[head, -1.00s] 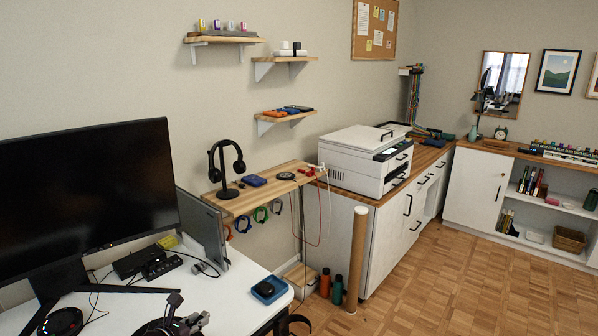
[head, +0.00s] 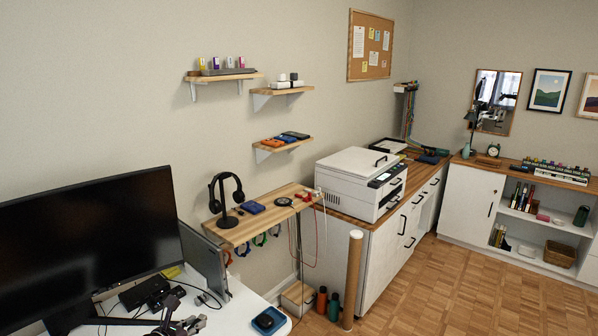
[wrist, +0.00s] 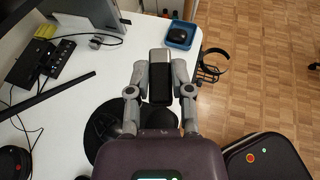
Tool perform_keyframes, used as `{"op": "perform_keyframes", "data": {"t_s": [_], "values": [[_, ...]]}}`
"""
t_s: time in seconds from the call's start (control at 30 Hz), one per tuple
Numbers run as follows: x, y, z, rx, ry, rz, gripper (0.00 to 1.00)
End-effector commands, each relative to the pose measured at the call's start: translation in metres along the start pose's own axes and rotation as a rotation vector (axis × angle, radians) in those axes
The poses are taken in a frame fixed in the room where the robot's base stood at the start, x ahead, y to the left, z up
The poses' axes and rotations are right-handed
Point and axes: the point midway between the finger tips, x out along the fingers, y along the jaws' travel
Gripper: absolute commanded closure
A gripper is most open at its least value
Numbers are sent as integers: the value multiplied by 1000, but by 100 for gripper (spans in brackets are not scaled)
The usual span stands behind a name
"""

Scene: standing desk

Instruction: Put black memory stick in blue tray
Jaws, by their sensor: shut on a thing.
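My gripper (wrist: 160,76) is shut on a dark stick with a grey upper end, which looks like the black memory stick (wrist: 160,82), in the middle of the wrist view. It is held above the white desk. The blue tray (wrist: 190,44) sits at the desk corner, beyond the gripper and slightly right, with a dark rounded object in it. In the head view the blue tray (head: 281,327) is at the bottom edge, partly cut off. My gripper (head: 180,318) shows left of it there; the stick is hard to make out.
A large monitor (head: 85,245) and an upright grey laptop (head: 205,265) stand on the desk's left. A black dock (wrist: 40,62) and cables lie near them. A cup-holder ring (wrist: 213,62) juts from the desk edge. A wall shelf (head: 225,76) holds several coloured sticks.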

Motion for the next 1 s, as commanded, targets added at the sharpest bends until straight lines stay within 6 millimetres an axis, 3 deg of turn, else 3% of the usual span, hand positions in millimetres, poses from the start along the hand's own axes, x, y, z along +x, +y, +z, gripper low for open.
{"op": "perform_keyframes", "data": {"t_s": [0.03,0.3,1.0], "values": [[-5,0,12,0,0,0,90],[-12,0,28,0,0,0,90],[-13,0,28,-1,0,1,90]]}}
